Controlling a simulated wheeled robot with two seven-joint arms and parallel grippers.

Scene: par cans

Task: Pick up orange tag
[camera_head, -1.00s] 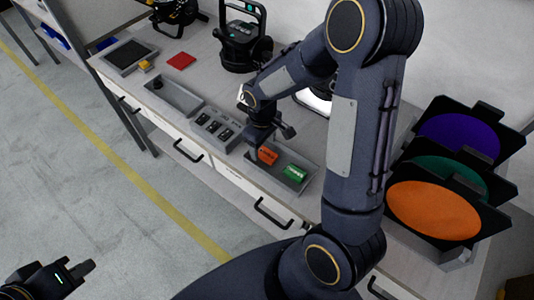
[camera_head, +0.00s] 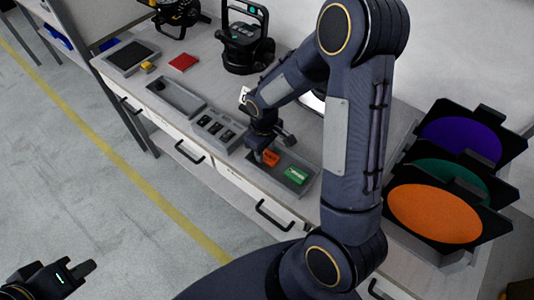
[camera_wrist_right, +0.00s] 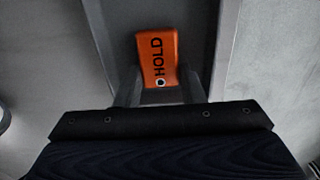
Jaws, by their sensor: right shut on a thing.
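The orange tag (camera_head: 271,158), marked HOLD in the right wrist view (camera_wrist_right: 158,60), is at the left part of a grey tray (camera_head: 307,167) on the bench. My right gripper (camera_head: 263,154) is down at the tray and shut on the orange tag, with one finger on each side of it in the wrist view. I cannot tell whether the tag is clear of the tray floor.
A green tag (camera_head: 296,175) lies in the same tray. A grey holder with dark items (camera_head: 215,126) and another tray (camera_head: 177,97) stand to the left. A red card (camera_head: 183,62) lies farther back. Lamps with purple, green and orange filters (camera_head: 436,212) stand at right.

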